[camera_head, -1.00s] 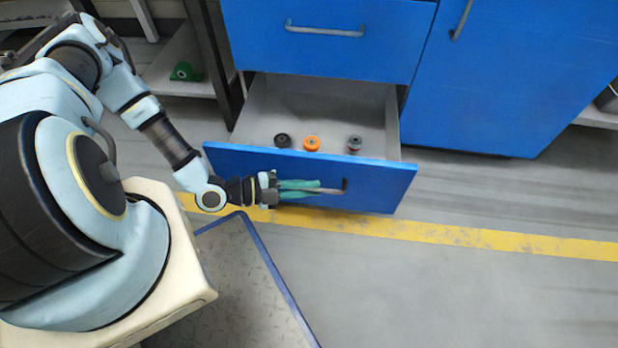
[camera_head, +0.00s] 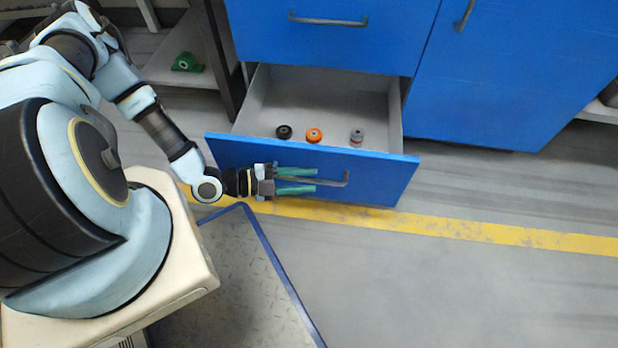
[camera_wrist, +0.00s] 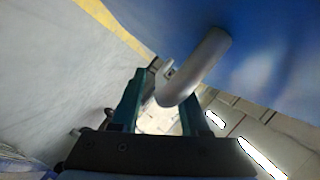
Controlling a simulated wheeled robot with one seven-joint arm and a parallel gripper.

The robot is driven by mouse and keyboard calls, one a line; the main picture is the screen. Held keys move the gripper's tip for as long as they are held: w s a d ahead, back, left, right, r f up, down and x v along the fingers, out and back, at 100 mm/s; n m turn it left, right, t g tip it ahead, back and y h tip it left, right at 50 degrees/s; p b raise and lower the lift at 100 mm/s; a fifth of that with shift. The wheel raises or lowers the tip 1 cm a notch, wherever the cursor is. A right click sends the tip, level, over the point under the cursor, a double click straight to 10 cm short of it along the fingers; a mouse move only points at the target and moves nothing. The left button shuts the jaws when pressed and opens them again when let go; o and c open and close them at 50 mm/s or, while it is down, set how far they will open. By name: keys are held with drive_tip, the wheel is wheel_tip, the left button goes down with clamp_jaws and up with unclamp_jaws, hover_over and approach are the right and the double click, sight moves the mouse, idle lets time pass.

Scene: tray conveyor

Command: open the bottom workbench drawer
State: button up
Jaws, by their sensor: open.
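The bottom workbench drawer (camera_head: 385,180) is blue and stands pulled out from the workbench, its inside visible. Its grey bar handle (camera_head: 338,182) is on the front face. My gripper (camera_head: 315,180) is open at the handle, with its green fingers apart, one above and one below the bar. In the wrist view the curved handle (camera_wrist: 196,68) reaches down between the two fingers, and the blue drawer front (camera_wrist: 270,60) is at the upper right. Whether the fingers touch the handle cannot be told.
In the drawer lie a black wheel-like part (camera_head: 284,132), an orange one (camera_head: 314,135) and a grey one (camera_head: 357,137). The closed upper drawer (camera_head: 350,45) and cabinet door (camera_head: 500,80) are behind. A green part (camera_head: 187,62) sits on a shelf. Floor at right is clear.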

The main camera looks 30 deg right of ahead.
drive_tip(key=p+v, duration=0.1)
drive_tip(key=v, duration=0.8)
drive_tip(key=shift+a, duration=0.25)
drive_tip(key=shift+r, duration=0.1)
